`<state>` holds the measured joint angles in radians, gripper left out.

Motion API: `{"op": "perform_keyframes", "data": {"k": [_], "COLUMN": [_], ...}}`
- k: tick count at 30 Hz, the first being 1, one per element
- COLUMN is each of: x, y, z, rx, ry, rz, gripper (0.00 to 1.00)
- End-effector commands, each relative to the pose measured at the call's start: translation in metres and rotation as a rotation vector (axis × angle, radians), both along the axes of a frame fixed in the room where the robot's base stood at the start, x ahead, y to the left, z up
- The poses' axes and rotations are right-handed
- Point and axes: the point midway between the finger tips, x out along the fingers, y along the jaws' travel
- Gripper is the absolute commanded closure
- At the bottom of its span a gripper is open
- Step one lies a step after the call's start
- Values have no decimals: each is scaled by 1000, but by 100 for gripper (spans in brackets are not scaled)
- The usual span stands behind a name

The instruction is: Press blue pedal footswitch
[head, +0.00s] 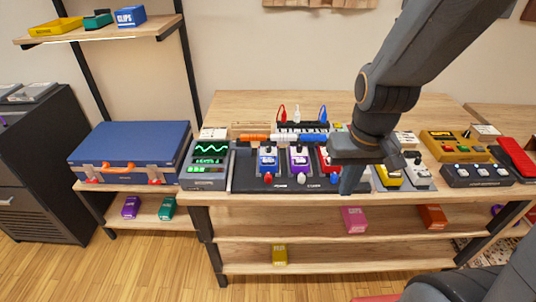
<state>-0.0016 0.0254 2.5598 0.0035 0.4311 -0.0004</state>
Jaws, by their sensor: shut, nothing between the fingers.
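A blue pedal (268,160) stands on a black pedalboard (243,175) on the wooden bench, at the left of a row. Its footswitch, low on its front face, is too small to make out clearly. A purple pedal (299,160) stands to its right, then a red pedal (324,158) partly hidden by my arm. My gripper (349,185) is shut and empty, pointing down at the front of the bench, to the right of the blue pedal and apart from it.
A green-screen device (208,165) stands left of the pedalboard. A row of cables and plugs (298,113) stands behind. A yellow pedal (389,178) and a white pedal (418,172) are close right of my gripper. A blue case (130,145) lies further left.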

Motion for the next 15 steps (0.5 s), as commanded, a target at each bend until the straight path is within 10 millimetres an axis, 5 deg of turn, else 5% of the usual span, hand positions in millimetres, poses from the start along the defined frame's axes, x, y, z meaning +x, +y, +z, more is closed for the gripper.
{"op": "perform_keyframes", "data": {"k": [8,11,15], "x": [3,21,74], "y": [0,0,9], "z": [1,3,8], "rx": [-3,-11,-5], "ry": [-7,-46,-172], "rz": [-3,-18,-61], "gripper": [100,100,100]}}
